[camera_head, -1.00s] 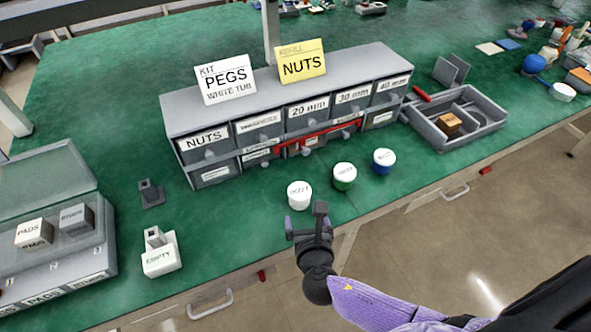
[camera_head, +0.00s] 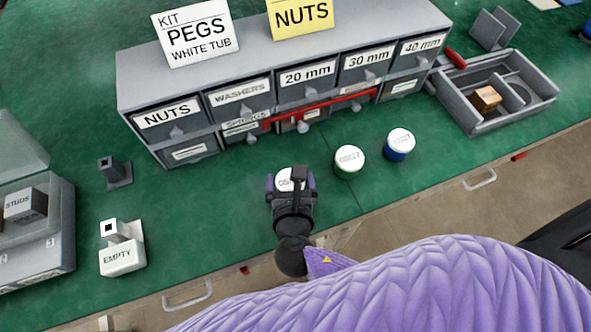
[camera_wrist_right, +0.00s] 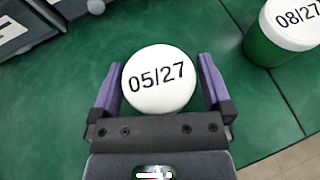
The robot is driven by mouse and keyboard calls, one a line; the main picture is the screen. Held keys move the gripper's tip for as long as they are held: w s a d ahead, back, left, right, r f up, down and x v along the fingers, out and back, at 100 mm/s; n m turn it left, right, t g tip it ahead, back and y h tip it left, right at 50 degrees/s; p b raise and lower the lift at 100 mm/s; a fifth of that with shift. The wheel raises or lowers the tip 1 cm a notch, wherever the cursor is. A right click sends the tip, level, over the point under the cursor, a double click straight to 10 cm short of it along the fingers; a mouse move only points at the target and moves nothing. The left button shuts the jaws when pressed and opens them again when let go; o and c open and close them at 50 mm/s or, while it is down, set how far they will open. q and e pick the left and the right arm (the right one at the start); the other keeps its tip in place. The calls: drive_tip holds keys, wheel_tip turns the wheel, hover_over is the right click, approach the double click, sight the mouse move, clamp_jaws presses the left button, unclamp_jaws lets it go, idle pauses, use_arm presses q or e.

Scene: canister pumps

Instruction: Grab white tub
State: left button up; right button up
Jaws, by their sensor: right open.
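The white tub (camera_head: 288,176) stands upright on the green bench in front of the drawer cabinet. In the right wrist view the tub (camera_wrist_right: 159,80) shows a round white lid marked 05/27. My right gripper (camera_head: 290,184) is open, with one purple finger on each side of the tub; in the right wrist view the fingers (camera_wrist_right: 160,84) flank the lid, with a narrow gap on the right. Whether they touch the tub is hard to tell. My left gripper is not in view.
A green tub (camera_head: 349,162) and a blue tub (camera_head: 399,145) stand to the right. The drawer cabinet (camera_head: 285,40) with a red bar is behind. A white EMPTY block (camera_head: 122,258) is at left, a grey divided tray (camera_head: 545,92) at right.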

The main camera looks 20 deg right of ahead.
drive_tip(key=shift+s+r, duration=0.1)
drive_tip(key=shift+a, duration=0.1)
drive_tip(key=shift+c, duration=0.7)
drive_tip(key=c, duration=1)
